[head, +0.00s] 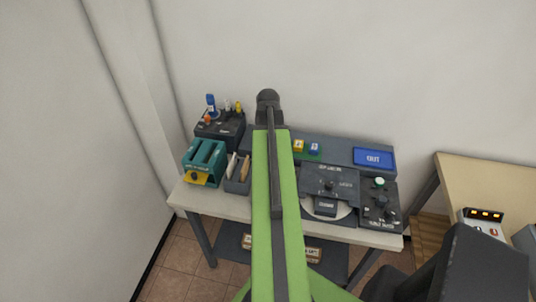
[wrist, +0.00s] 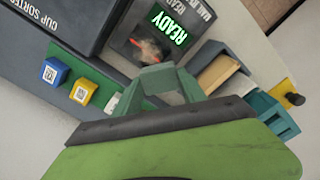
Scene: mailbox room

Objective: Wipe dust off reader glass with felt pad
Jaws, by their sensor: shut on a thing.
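The reader (wrist: 165,40) is a dark unit with a lit green READY display in the wrist view. Its dark glass (wrist: 150,47) shows a pale brownish smudge and a red glow; its lower part is hidden by my gripper. My gripper (wrist: 163,82) is in front of the reader in the wrist view, shut on the felt pad, which is mostly hidden. I cannot tell whether the pad touches the glass. In the head view my arm covers the reader and the gripper.
Left on the table (head: 225,204) stand a teal slotted box (head: 205,160), a dark holder (head: 237,178) and a rack (head: 220,125). On the right are a blue OUT tray (head: 374,157), a dark machine (head: 328,183) and a knobbed control box (head: 379,205). A second table (head: 490,180) stands far right.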

